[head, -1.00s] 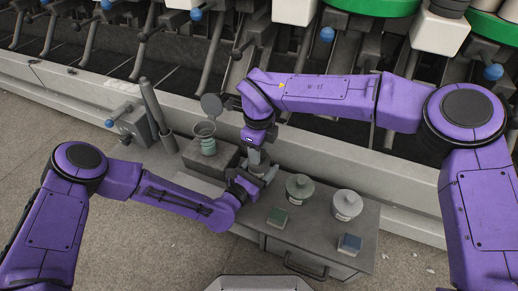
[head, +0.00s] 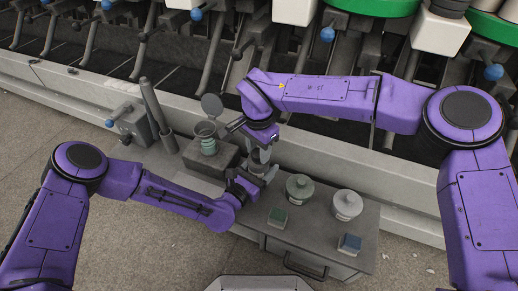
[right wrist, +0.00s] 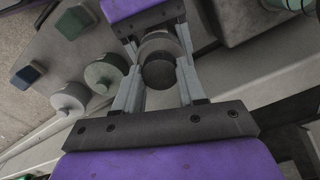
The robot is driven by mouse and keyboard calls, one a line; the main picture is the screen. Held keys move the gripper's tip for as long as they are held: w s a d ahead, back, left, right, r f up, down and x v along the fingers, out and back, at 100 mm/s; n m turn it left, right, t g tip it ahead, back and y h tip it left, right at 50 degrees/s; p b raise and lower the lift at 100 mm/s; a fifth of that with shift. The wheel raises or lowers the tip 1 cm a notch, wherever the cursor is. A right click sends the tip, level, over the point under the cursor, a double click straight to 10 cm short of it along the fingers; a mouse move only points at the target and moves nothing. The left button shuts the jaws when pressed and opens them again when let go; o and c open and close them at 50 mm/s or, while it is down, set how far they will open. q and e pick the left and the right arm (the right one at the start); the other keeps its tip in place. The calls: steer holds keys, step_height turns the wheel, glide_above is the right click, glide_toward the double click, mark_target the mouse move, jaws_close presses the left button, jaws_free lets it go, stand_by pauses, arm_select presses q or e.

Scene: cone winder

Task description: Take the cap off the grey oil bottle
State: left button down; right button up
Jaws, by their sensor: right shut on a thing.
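The grey oil bottle (head: 256,169) stands upright on the low grey cabinet, between my two grippers and partly hidden by them. My right gripper (head: 259,151) comes down from above, its fingers on both sides of the bottle's top. In the right wrist view the dark round cap (right wrist: 160,70) sits between those fingers, and the grey bottle body (right wrist: 160,42) shows behind it. The cap looks in line with the bottle; I cannot see a gap. My left gripper (head: 262,177) reaches in from the left, low on the bottle, with its fingers at the sides of the body.
Two round lidded pots, one greenish (head: 299,187) and one pale (head: 346,204), stand right of the bottle. A green box (head: 277,217) and a blue box (head: 349,244) lie in front. A dark block with a green coil (head: 207,140) stands left. The winder's rail runs behind.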

steer(key=shift+r, duration=0.2)
steer(key=shift+r, duration=0.95)
steer(key=shift+r, duration=2)
arm_select(q)
steer(key=shift+c, duration=0.2)
jaws_free()
